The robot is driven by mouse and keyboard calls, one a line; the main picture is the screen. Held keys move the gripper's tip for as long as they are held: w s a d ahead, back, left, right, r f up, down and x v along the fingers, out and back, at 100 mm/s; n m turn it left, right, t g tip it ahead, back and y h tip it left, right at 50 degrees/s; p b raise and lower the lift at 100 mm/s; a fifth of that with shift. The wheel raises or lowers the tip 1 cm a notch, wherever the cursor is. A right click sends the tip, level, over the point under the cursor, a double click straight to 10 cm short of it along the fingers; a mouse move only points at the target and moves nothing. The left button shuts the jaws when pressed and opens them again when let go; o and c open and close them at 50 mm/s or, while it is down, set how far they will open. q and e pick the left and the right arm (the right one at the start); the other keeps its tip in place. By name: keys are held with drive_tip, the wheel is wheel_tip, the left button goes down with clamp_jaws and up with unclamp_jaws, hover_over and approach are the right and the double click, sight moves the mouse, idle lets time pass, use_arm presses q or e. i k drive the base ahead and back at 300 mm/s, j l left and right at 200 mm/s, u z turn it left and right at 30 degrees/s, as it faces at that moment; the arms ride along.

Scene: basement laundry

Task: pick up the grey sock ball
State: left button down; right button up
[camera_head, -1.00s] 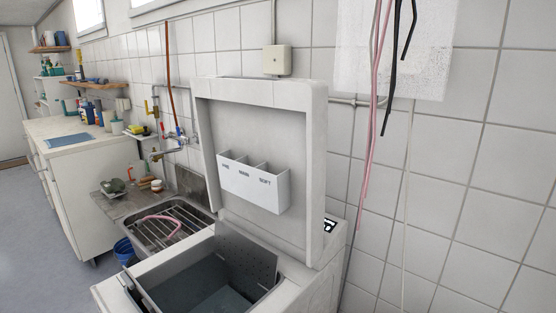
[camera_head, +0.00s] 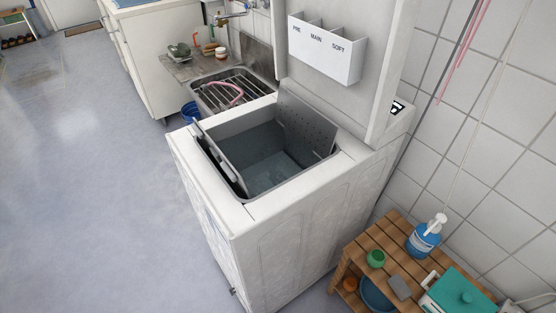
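I cannot make out a grey sock ball in this view. The top-loading washing machine (camera_head: 290,215) stands in the middle with its lid (camera_head: 372,85) raised. Its inner drum (camera_head: 262,165) is open, with a grey metal flap (camera_head: 308,128) standing up at the right. I see no sock in the visible part of the drum; its near corner is partly hidden by the rim. A dark grey-green rounded item (camera_head: 179,50) sits on a board beyond the sink, too small to identify. Neither of my grippers is in view.
A slatted wooden shelf (camera_head: 385,237) at the lower right holds a blue bottle (camera_head: 424,240), a green cup (camera_head: 375,259), a grey block (camera_head: 399,287) and a teal-lidded box (camera_head: 462,295). A sink (camera_head: 215,98) and blue bucket (camera_head: 190,111) stand behind the washer. The floor at left is clear.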

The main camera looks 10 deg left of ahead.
sight(397, 283)
drive_tip(key=z, duration=1.05)
